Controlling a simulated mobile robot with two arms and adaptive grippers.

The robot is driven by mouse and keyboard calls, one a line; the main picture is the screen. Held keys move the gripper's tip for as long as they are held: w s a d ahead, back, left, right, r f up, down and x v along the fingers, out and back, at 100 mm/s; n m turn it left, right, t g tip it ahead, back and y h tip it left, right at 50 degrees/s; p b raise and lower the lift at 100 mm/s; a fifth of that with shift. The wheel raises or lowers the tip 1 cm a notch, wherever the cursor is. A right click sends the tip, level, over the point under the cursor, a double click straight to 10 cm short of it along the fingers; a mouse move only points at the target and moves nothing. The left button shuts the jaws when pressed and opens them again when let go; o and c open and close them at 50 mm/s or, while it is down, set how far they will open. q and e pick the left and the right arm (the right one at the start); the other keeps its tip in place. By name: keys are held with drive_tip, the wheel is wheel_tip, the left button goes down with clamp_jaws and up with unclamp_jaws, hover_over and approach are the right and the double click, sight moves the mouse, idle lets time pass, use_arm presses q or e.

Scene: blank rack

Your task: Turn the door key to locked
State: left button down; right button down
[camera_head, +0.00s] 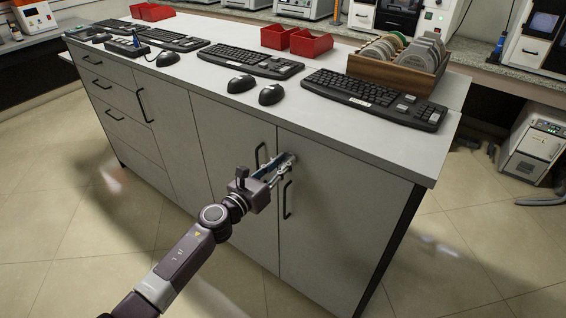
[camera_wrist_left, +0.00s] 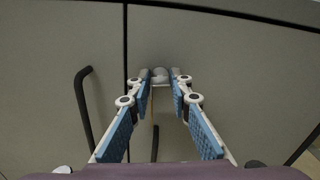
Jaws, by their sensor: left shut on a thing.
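The grey cabinet door (camera_head: 332,215) has a small metallic lock with a key (camera_head: 289,158) near its upper left corner. The lock and key also show in the wrist view (camera_wrist_left: 160,74) as a pale rounded piece between the fingertips. My left gripper (camera_head: 277,170) reaches up to the door front, its blue-padded fingers shut on the key; the fingertips (camera_wrist_left: 160,82) hide part of it. The key's exact angle cannot be told. My right gripper is in neither view.
A black handle (camera_head: 287,199) is right of the gripper and another (camera_head: 260,156) is on the neighbouring door to the left. The countertop (camera_head: 405,143) overhangs above, with keyboards (camera_head: 375,98), mice and red bins. The tiled floor (camera_head: 75,215) in front is clear.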

use_arm(q)
drive_tip(key=n+p, duration=0.1)
drive_tip(key=n, duration=0.7)
drive_tip(key=n+p, duration=0.1)
drive_tip(key=n, duration=0.3)
drive_tip(key=shift+n+p, duration=0.6)
drive_tip(key=shift+n, duration=1.3)
drive_tip(key=shift+f+n, duration=0.1)
drive_tip(key=shift+n, duration=0.2)
